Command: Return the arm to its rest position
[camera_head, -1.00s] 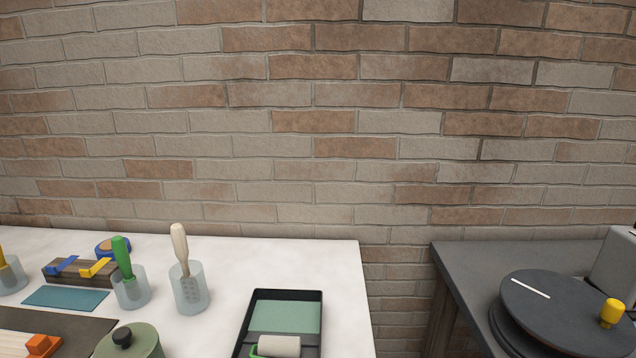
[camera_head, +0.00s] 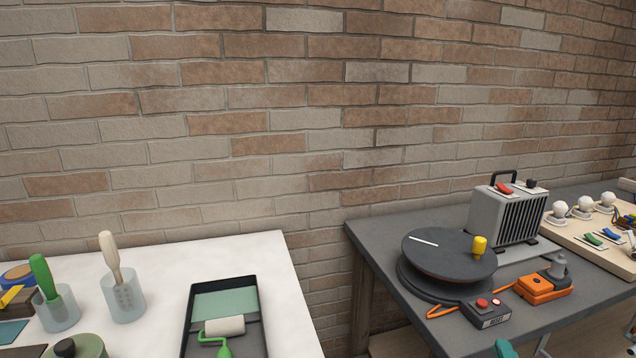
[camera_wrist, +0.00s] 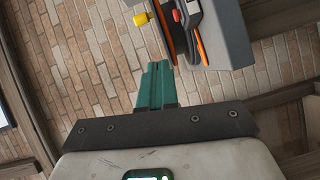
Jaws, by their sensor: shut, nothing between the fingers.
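My gripper (camera_wrist: 155,87) shows in the wrist view, with its teal fingers together and nothing between them. It points out over a tilted view of the brick wall and the dark table's side. A small teal tip at the bottom edge of the head view (camera_head: 506,349) looks like the end of my gripper, in front of the dark table (camera_head: 375,237). The rest of my arm is out of the head view.
The dark table carries a turntable (camera_head: 450,256) with a yellow knob, a grey ribbed box (camera_head: 500,217), an orange tool (camera_head: 540,289) and a small button box (camera_head: 486,311). The white table (camera_head: 278,300) at left holds a paint tray (camera_head: 252,284) and cups. A gap separates the tables.

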